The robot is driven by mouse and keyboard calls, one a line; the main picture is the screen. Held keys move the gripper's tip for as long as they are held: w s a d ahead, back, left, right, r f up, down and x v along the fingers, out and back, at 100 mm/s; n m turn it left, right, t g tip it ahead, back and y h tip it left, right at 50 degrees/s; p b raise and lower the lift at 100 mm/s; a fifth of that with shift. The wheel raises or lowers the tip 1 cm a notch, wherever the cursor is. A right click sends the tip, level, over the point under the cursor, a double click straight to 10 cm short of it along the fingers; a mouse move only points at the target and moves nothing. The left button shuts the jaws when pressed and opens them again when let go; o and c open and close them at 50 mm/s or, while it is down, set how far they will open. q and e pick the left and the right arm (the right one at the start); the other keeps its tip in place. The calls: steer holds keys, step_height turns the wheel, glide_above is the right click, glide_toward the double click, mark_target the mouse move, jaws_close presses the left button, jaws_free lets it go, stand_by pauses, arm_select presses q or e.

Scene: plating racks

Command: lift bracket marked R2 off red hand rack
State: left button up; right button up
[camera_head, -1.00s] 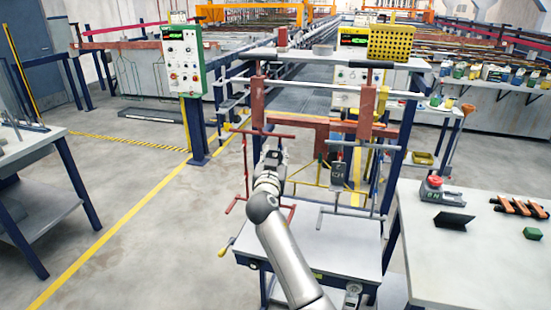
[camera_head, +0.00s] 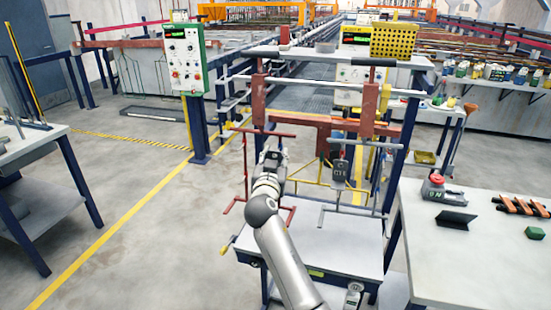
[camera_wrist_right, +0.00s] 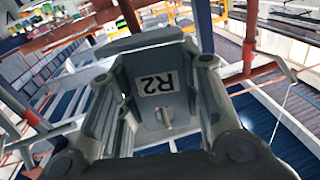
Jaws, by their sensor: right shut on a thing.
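The bracket marked R2 (camera_wrist_right: 150,62) is a grey metal plate with a white label, upside down in the right wrist view. It has a hole with a peg-like piece showing below the label. My right gripper (camera_head: 271,164) is shut on it, with a finger on each side. The red hand rack (camera_head: 246,168) is a thin red frame with hooked arms, directly behind and left of my gripper in the head view. Whether the bracket still touches a hook cannot be told. My left gripper is not in view.
A second dark bracket (camera_head: 340,168) hangs on a grey rack to the right. A small white table (camera_head: 340,245) stands below the racks. A right-hand table (camera_head: 470,265) holds a red-topped device, a black stand and a green block. Floor at left is open.

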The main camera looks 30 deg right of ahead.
steer(key=v, duration=0.7)
steer(key=shift+w+a+r, duration=0.35)
steer(key=shift+r, duration=0.05)
stand_by(0.3)
